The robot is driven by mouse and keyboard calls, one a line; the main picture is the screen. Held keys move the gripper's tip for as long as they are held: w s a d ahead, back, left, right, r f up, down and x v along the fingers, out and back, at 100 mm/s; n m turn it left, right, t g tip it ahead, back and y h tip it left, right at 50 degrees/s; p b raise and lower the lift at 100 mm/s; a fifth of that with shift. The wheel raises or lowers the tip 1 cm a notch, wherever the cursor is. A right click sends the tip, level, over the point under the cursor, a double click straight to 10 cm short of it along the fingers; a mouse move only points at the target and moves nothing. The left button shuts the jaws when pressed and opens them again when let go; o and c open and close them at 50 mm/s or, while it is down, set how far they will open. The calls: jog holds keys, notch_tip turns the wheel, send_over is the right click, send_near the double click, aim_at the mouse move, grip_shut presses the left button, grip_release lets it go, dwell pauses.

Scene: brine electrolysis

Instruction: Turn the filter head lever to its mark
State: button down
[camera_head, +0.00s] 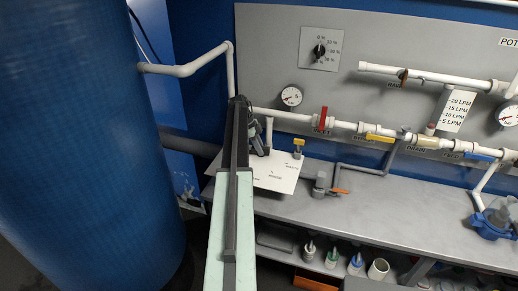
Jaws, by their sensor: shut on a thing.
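My arm reaches up from the bottom of the head view, and my gripper (258,140) is at its far end, small and dark. It is shut at the white marked plate (282,178), in front of the grey panel. The filter head lever is mostly hidden behind my arm and gripper, and I cannot make out its angle. The plate carries small dark markings, too small to read, and its left part is covered by my arm.
A large blue tank (85,130) stands close on the left. White pipes with a red-handled valve (323,118) and a yellow-handled valve (380,138) cross the grey panel (270,50). The grey bench (400,210) has an orange-handled valve (340,190). Bottles (332,258) stand on the shelf below.

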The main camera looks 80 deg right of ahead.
jog(key=c, duration=1.3)
grip_release()
jog(key=shift+s, duration=0.5)
jog(key=shift+w, duration=0.25)
jog(key=p+v, duration=0.7)
jog(key=shift+r, duration=0.3)
jog(key=shift+w+r, duration=0.15)
jog(key=shift+r, duration=0.05)
jog(key=shift+f, duration=0.15)
